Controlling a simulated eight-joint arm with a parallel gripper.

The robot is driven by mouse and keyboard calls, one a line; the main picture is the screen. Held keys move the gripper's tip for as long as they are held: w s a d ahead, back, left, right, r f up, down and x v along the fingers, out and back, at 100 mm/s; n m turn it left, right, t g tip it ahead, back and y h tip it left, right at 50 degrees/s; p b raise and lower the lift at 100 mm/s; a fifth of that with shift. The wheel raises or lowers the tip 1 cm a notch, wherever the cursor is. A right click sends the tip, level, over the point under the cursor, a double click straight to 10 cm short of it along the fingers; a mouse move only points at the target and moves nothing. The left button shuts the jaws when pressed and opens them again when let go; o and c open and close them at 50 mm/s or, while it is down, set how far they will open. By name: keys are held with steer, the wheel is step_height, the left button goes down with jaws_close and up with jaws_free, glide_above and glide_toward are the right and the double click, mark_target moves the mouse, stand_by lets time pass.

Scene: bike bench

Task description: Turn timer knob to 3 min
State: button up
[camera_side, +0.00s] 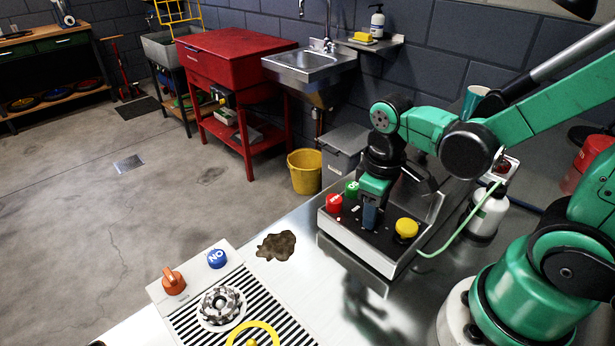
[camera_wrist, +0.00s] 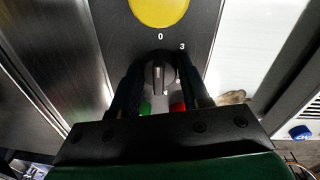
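The timer knob (camera_wrist: 158,75) is a dark round knob with a light line on it, on a black panel marked 0 and 3. The line points roughly toward the 0; the 3 is up and to the right. In the wrist view my gripper (camera_wrist: 160,82) has one dark finger on each side of the knob. I cannot tell whether the fingers touch it. In the side view my gripper (camera_side: 370,218) points down over the control box (camera_side: 408,262) and hides the knob.
The box carries a yellow button (camera_side: 406,229), a red button (camera_side: 334,204) and a green button (camera_side: 352,188). A green hose (camera_side: 458,240) runs from it near a white bottle (camera_side: 489,212). Left on the bench are an orange knob (camera_side: 173,281) and a blue knob (camera_side: 217,258).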

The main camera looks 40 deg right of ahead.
steer(key=shift+m, duration=0.4)
jaws_close()
steer(key=m, duration=0.2)
steer(key=shift+m, duration=0.3)
steer(key=shift+w+m+g, duration=0.1)
steer(key=shift+m+g, duration=0.2)
steer(key=shift+m, duration=1.8)
steer(key=o, duration=1)
jaws_free()
steer(key=shift+o, duration=0.2)
steer(key=shift+r, duration=0.15)
steer(key=shift+a+r, duration=0.2)
steer(key=shift+r, duration=2.5)
